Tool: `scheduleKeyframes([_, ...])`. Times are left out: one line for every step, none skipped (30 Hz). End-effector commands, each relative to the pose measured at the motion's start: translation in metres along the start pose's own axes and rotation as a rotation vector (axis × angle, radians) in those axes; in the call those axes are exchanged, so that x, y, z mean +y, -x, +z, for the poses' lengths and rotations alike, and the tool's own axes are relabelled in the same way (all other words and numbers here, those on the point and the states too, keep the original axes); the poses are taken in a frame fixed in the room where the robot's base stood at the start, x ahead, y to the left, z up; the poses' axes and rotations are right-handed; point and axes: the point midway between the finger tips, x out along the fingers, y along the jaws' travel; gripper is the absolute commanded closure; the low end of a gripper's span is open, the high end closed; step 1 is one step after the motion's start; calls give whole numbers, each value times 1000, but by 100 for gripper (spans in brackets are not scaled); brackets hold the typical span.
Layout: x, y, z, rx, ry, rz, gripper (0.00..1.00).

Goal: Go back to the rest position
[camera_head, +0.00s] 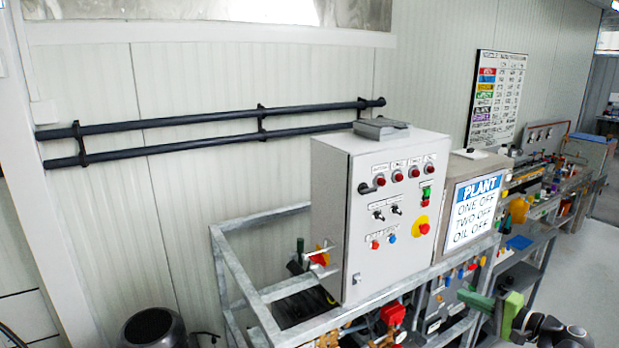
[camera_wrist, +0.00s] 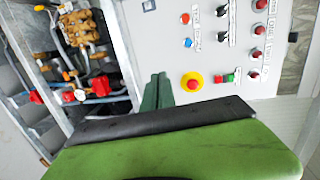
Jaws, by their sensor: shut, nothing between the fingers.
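My gripper (camera_wrist: 158,80) shows in the wrist view as two dark green fingers close together, shut with nothing between them. Its green and black body fills the bottom of that view. In the head view my gripper (camera_head: 465,295) is at the lower right, in front of the pump frame and below the control box. The grey control box (camera_head: 345,270) stands upright on the frame, with red knobs, switches and a red-and-yellow stop button (camera_head: 421,228). In the wrist view the stop button (camera_wrist: 192,82) lies just right of the fingertips, apparently untouched.
The grey metal frame (camera_head: 240,300) holds brass pumps (camera_wrist: 85,30) and red valves (camera_head: 393,314). A PLANT sign (camera_head: 474,208) is right of the box. Black pipes (camera_head: 200,118) run along the wall. Cluttered benches (camera_head: 540,200) stand at the right. Floor (camera_head: 590,280) shows clear there.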

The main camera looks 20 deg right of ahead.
Motion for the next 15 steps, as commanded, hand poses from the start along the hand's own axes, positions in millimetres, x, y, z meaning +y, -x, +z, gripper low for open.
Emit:
scheduleKeyframes([6, -17, 11, -35, 9, 33, 100])
scheduleKeyframes([10, -27, 18, -56, 15, 56, 100])
scheduleKeyframes([16, -40, 28, -86, 25, 88, 100])
scheduleKeyframes([21, -50, 35, -110, 33, 115, 100])
scheduleKeyframes([26, -61, 44, -135, 42, 144, 100])
scheduleKeyframes([34, -76, 58, -173, 58, 186, 100])
scheduleKeyframes([41, -89, 69, -204, 72, 222, 100])
scheduleKeyframes([48, -102, 82, -239, 89, 262, 100])
scheduleKeyframes([59, -120, 102, -292, 118, 321, 100])
scheduleKeyframes([68, -135, 120, -335, 144, 371, 100])
scheduleKeyframes([78, -148, 138, -380, 174, 425, 100])
scheduleKeyframes([92, -164, 162, -441, 220, 498, 100])
scheduleKeyframes([101, -175, 181, -485, 257, 553, 100])
scheduleKeyframes([110, -184, 198, -527, 296, 608, 100])
scheduleKeyframes([122, -194, 221, -581, 353, 679, 100])
